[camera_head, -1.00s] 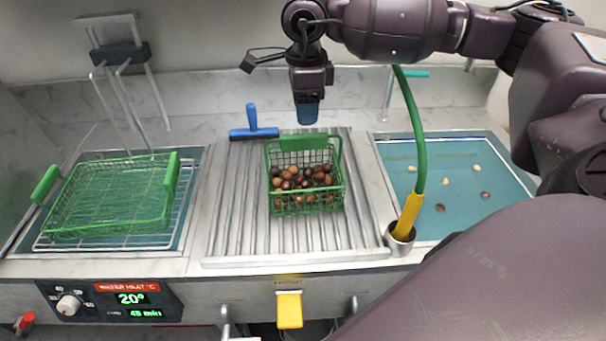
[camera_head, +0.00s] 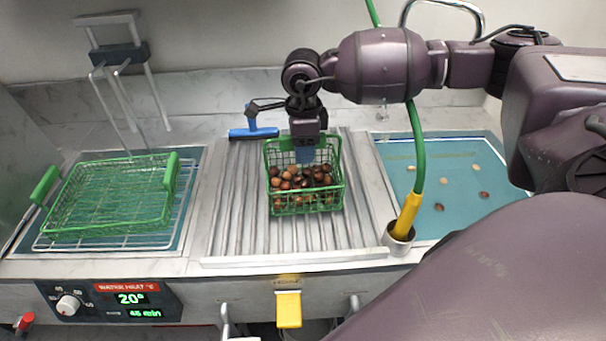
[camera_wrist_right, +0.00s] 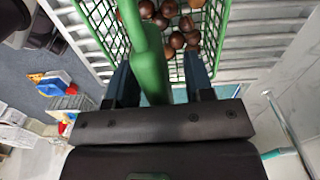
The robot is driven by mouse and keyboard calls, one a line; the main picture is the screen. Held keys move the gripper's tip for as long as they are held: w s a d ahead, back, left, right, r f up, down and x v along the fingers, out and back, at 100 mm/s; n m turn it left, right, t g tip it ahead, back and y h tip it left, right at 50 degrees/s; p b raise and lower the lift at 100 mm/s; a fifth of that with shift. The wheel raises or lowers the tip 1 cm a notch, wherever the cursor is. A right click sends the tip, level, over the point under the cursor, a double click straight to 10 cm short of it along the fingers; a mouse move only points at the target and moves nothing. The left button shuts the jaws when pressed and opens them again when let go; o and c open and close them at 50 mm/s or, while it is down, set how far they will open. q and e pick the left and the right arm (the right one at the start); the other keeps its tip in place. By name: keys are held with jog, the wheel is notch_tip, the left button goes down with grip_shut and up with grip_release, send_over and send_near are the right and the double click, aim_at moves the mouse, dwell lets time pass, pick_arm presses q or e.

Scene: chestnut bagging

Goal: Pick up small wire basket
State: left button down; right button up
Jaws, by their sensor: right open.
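The small green wire basket (camera_head: 306,197) holds several brown chestnuts and stands upright on the ribbed metal drainboard. My right gripper (camera_head: 305,157) is over the basket's back edge, pointing down. In the right wrist view, the open gripper (camera_wrist_right: 160,80) has one finger on each side of the basket's green handle (camera_wrist_right: 148,55). The fingers appear apart from the handle, with gaps on both sides. The basket's mesh and chestnuts (camera_wrist_right: 178,40) show past the fingertips. My left gripper is not in view.
A larger green wire basket (camera_head: 108,200) sits on a rack over the left basin. The right basin (camera_head: 460,210) holds a few loose chestnuts. A green hose with a yellow nozzle (camera_head: 407,213) stands in a cup beside the drainboard (camera_head: 235,215). A blue squeegee (camera_head: 253,132) lies behind.

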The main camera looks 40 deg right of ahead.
jog(key=shift+c, duration=0.2)
grip_shut()
jog(key=shift+r, duration=0.1)
jog(key=shift+r, duration=0.1)
